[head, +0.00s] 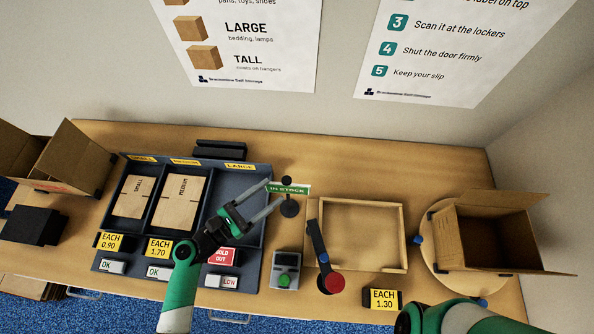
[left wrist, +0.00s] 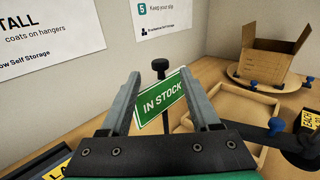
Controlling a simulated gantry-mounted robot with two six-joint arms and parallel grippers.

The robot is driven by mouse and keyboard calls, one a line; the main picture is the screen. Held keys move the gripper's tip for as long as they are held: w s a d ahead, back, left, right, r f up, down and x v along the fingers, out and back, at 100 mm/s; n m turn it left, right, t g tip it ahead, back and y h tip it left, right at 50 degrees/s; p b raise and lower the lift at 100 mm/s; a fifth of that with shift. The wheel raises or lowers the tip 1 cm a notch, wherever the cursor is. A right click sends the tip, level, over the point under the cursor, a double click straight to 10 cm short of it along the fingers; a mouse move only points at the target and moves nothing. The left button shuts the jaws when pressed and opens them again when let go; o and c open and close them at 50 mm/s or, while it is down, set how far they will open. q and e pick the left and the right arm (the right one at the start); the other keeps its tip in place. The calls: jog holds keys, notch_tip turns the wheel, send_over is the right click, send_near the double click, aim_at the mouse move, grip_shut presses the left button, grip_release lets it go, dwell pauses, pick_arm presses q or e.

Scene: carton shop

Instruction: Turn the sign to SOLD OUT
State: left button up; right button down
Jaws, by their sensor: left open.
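The sign (head: 289,189) is a green plate reading IN STOCK on a black stand with a round knob on top, at the middle of the table beside the dark tray. In the left wrist view the sign (left wrist: 161,101) faces the camera, slightly tilted, and its knob (left wrist: 160,65) stands above it. My left gripper (head: 273,196) is open and empty. Its fingers point at the sign, one to each side of it in the left wrist view; I cannot tell whether they touch it. My right arm (head: 450,318) shows at the lower right; its gripper is out of view.
A dark tray (head: 266,215) holds flat cartons marked SMALL and MEDIUM. A red SOLD OUT tag (head: 222,256) is at its LARGE slot.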

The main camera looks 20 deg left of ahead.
pick_arm(q)
jog(key=x, duration=0.9)
jog(key=shift+w+d+b, duration=0.15)
jog(key=shift+w+b, duration=0.15)
jog(key=shift+b, duration=0.15)
grip_shut()
